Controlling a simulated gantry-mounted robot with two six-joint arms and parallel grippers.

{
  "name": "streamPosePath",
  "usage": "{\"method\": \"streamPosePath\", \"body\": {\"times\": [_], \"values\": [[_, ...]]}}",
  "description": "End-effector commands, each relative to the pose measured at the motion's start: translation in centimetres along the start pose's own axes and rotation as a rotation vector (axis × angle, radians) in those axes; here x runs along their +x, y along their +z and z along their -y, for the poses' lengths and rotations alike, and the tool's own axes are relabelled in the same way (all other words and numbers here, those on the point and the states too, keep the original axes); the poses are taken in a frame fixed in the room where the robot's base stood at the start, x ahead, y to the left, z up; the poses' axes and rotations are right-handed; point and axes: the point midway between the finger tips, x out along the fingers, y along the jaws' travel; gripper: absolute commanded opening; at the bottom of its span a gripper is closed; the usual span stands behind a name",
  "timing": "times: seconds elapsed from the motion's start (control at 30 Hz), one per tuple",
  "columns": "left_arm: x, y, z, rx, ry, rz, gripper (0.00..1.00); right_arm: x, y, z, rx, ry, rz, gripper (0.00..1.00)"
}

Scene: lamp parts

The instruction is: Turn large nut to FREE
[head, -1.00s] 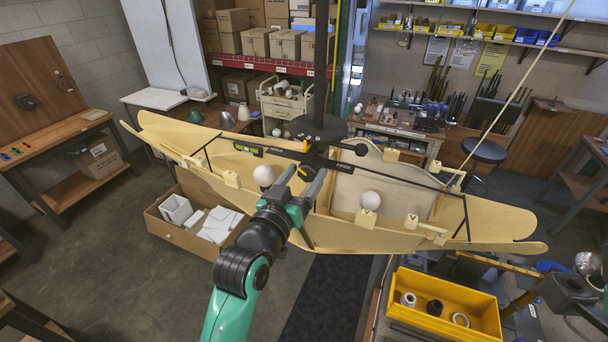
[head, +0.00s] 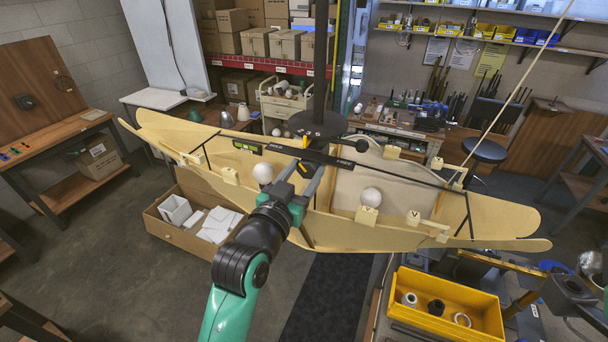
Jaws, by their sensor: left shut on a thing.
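The lamp is a long pale wooden boat-shaped body (head: 330,228) hanging in the middle of the head view. A black disc (head: 317,124) on a rod sits above its centre. A dark bar with small labels (head: 340,163) crosses under the disc. One label near its right end seems to read FREE. My left gripper (head: 304,170) reaches in from below, its fingers shut at the bar's middle beside a small orange-yellow mark. The large nut is mostly hidden by the fingers there; its turn angle cannot be read.
White round bulbs (head: 263,173) (head: 371,196) stand on the lamp body. A cardboard box with white parts (head: 165,226) is on the floor at left. A yellow bin (head: 446,325) with rings sits at lower right. A thin cord runs to the lamp's right end.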

Motion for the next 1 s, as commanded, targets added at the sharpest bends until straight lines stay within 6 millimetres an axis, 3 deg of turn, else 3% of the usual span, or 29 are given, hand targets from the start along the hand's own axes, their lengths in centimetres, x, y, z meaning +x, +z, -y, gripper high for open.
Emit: {"method": "streamPosePath", "body": {"times": [0.5, 1.0], "values": [[0.0, 0.1, -0.2, 0.336, 0.0, -0.001, 0.02, -1.3, 1.2, 0.0, 0.0, 0.0, 0.0, 0.5], [0.0, 0.0, -0.2, 0.4, 0.0, 0.0, 0.02, -1.4, 1.3, 0.0, 0.0, 0.0, 0.0, 0.5]]}}
